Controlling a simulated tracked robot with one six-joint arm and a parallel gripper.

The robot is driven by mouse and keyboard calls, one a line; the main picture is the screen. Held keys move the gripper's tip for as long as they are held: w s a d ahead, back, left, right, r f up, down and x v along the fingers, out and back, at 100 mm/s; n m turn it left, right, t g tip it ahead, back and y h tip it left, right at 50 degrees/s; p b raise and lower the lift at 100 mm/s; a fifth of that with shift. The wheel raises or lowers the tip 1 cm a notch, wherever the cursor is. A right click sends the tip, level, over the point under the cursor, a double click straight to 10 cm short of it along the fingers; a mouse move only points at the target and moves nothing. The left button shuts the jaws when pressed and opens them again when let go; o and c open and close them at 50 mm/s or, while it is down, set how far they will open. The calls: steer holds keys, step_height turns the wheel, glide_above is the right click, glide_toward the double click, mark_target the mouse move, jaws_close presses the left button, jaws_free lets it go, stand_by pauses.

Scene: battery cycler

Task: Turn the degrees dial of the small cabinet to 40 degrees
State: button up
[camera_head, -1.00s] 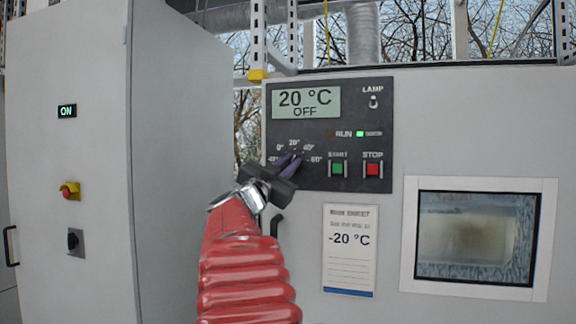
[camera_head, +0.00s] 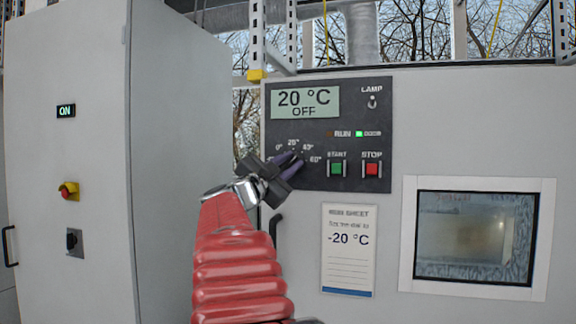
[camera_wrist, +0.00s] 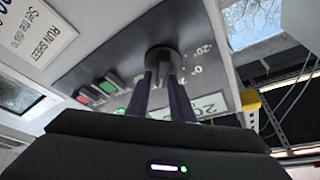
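The small cabinet's dark control panel (camera_head: 345,100) has a display reading 20 °C and OFF. The black degrees dial (camera_wrist: 162,56) is on the panel, with a printed scale (camera_head: 295,148) showing 0°, 20°, 40° and 60° around it. My gripper (camera_head: 296,158) is at the dial and hides most of it in the head view. In the wrist view its two dark purple fingers (camera_wrist: 162,78) stand apart, one at each side of the dial, with tips at the knob. Whether they press on it is unclear. The dial's pointer cannot be made out.
Right of the dial are a green START button (camera_head: 337,170) and a red STOP button (camera_head: 372,170). Above is a lamp switch (camera_head: 372,102). A sheet (camera_head: 349,250) below reads -20 °C. A black handle (camera_head: 275,230) is beside my arm. A tall grey cabinet (camera_head: 180,170) stands left.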

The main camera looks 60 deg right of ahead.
steer(key=shift+o, duration=1.2)
steer(key=shift+w, duration=0.1)
steer(key=shift+f, duration=0.1)
steer(key=shift+w+a+f, duration=0.1)
steer(key=shift+a+f, duration=0.05)
steer(key=shift+a, duration=0.4)
steer(key=v, duration=1.2)
steer(key=shift+a+f, duration=0.2)
steer(key=shift+a, duration=0.15)
